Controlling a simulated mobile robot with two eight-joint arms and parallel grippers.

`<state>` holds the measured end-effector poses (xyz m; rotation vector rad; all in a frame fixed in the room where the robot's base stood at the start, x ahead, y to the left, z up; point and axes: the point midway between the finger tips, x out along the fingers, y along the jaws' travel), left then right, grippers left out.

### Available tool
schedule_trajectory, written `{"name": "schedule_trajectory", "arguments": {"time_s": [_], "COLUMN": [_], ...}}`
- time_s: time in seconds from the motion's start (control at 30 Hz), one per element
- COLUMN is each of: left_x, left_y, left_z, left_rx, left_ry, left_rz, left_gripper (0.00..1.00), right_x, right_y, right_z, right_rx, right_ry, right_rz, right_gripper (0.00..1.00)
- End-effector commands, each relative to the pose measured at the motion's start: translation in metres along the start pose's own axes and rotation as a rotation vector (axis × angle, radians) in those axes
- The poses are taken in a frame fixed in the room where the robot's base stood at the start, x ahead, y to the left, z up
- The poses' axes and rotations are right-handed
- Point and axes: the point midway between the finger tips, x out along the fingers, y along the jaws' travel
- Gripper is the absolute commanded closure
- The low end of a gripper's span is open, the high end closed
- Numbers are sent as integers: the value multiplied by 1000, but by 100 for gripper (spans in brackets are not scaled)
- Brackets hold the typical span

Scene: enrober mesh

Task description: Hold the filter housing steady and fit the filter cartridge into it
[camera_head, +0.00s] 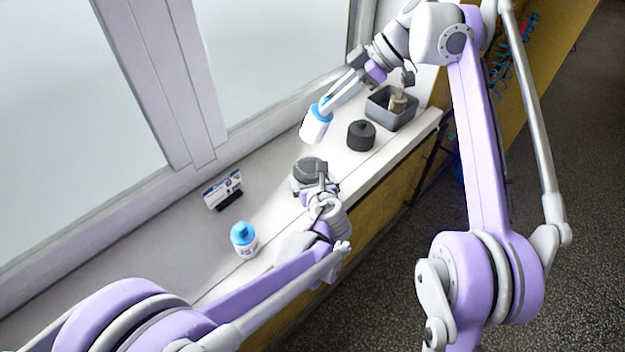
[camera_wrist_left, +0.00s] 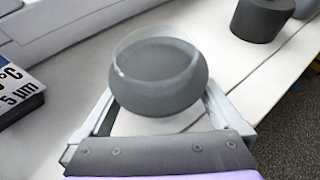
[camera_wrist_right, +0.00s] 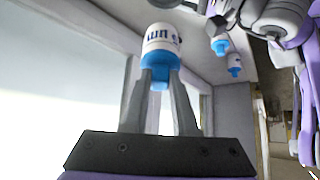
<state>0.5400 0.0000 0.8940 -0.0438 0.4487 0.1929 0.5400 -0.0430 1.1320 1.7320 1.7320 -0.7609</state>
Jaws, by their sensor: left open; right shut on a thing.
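The filter housing (camera_head: 309,170) is a dark grey cup with a clear rim, standing upright on the white sill; it also shows in the left wrist view (camera_wrist_left: 158,85). My left gripper (camera_wrist_left: 160,108) is open, with a finger on either side of the housing; contact cannot be told. My right gripper (camera_head: 326,106) is shut on a white filter cartridge (camera_head: 314,126) with a blue end and holds it in the air, tilted, above and beyond the housing. The held cartridge shows lettering in the right wrist view (camera_wrist_right: 161,42). The inside of the housing looks empty.
Another blue-capped cartridge (camera_head: 243,240) stands at the front left of the sill. A small sign (camera_head: 223,189) stands by the window. A dark lid-like cylinder (camera_head: 361,136) and a grey bin (camera_head: 380,116) holding a beige object (camera_head: 397,101) are at the back right.

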Motion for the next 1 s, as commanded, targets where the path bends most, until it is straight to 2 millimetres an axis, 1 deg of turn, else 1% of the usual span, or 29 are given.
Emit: {"name": "schedule_trajectory", "arguments": {"time_s": [0.2, 0.23, 0.63, 0.87, 0.97, 1.0], "left_x": [0, 0, 0, 0, 0, 0], "left_y": [0, 0, 0, 0, 0, 0], "left_z": [0, 0, 0, 0, 0, 0], "left_rx": [0, 0, 0, 0, 0, 0], "left_ry": [0, 0, 0, 0, 0, 0], "left_rz": [0, 0, 0, 0, 0, 0], "left_gripper": [0, 4, 76, 77, 77, 77], "right_x": [0, 0, 0, 4, 11, 14], "right_y": [0, 0, 0, -2, -6, -7], "right_z": [0, 0, 0, -3, -6, -8], "right_rx": [0, 0, 0, 35, 110, 160], "right_ry": [0, 0, 0, -22, -70, -97], "right_rz": [0, 0, 0, 32, 97, 135], "right_gripper": [100, 100, 100, 100, 100, 100]}}
